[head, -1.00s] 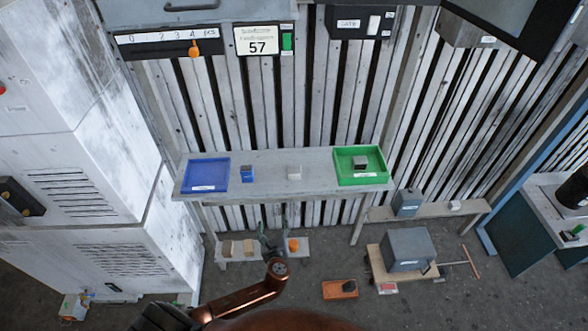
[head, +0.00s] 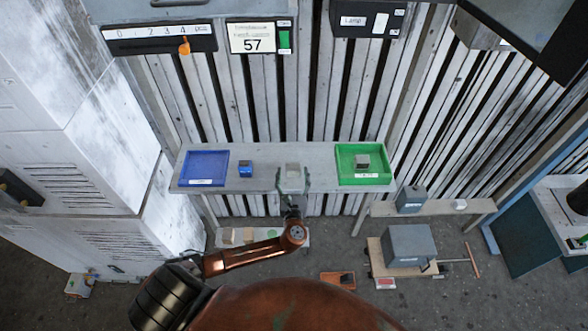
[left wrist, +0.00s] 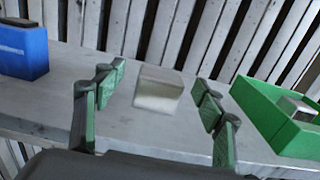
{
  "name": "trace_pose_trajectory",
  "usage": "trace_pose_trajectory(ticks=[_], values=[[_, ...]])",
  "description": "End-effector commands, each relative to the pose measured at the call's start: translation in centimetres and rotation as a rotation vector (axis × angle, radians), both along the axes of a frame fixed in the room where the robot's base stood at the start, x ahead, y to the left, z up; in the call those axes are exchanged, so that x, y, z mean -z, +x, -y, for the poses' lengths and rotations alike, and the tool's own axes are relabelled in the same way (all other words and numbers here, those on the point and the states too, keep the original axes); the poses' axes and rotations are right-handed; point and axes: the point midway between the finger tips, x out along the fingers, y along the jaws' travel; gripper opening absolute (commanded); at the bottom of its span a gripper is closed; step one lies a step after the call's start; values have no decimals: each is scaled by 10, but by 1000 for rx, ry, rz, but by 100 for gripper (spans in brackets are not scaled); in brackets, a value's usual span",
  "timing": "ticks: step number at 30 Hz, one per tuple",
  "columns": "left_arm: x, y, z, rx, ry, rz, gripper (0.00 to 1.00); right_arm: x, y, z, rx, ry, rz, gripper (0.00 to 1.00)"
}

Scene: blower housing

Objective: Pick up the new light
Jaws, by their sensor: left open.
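A pale grey-white block, which looks like the new light (head: 292,170), stands on the middle of the grey bench (head: 262,181). It also shows in the left wrist view (left wrist: 158,90), just beyond the fingertips and roughly centred between them. My left gripper (head: 293,182) is open and empty, its fingers spread to either side of the block. In the left wrist view the two green-padded fingers (left wrist: 157,88) show a gap on both sides of the block. I cannot tell how far the fingers reach past it. My right gripper is not in view.
A blue tray (head: 185,170) lies at the bench's left end, with a blue block (head: 246,170) beside it. A green tray (head: 345,180) holding a grey block (head: 362,161) is at the right end. A wall box (head: 368,20) reads "Lamp".

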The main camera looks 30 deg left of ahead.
Motion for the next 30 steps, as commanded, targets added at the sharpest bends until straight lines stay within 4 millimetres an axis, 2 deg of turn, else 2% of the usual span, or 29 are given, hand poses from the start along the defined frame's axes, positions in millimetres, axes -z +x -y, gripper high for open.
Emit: trace_pose_trajectory(ticks=[2, 5, 12, 15, 20, 30], values=[[-2, 13, -6, 0, 3, 1, 64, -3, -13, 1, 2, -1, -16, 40], [-1, 25, -13, 0, 3, 1, 64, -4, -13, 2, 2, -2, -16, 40], [1, 33, -17, 3, -1, 1, 64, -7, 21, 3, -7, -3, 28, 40], [1, 34, -16, 4, -1, 1, 64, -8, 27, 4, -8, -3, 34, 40], [1, 33, -16, 4, -1, 1, 53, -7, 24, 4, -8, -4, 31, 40], [1, 33, -16, 4, 0, 0, 30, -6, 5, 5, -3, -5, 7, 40]])
